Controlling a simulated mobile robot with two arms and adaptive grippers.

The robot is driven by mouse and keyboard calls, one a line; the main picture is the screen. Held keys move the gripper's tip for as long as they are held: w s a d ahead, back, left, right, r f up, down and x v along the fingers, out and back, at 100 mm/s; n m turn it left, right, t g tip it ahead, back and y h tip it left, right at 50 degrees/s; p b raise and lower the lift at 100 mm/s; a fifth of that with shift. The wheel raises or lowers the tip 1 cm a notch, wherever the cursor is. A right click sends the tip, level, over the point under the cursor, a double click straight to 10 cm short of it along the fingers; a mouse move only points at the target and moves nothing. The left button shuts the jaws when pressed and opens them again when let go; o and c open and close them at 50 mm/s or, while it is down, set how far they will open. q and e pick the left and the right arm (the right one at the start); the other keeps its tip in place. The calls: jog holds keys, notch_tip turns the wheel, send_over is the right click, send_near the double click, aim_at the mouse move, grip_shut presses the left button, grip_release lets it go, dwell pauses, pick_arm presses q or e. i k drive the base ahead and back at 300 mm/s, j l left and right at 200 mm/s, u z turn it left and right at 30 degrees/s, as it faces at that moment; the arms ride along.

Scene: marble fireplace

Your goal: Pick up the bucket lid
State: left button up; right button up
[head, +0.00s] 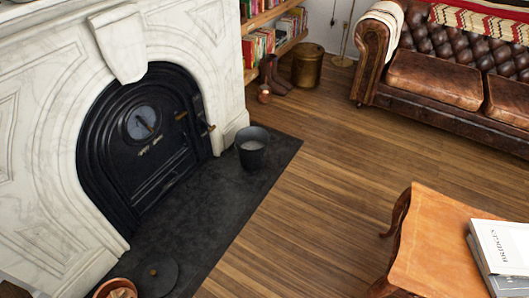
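A dark round lid (168,282) with a small brown knob lies flat on the black hearth slab at the bottom left of the head view. Its lower edge is cut off by the frame. A dark bucket (252,156) stands upright and uncovered near the far end of the slab, with something greyish inside. The lid lies well apart from the bucket. Neither of my grippers is in view.
The black hearth slab (205,215) fronts the marble fireplace (45,150) and its black stove door (150,150). A terracotta pot (115,289) sits close to the lid. A wooden table (440,245) with books (503,245) stands at right. Open wooden floor (320,190) lies between.

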aim_at(156, 276)
jog(key=u, duration=1.15)
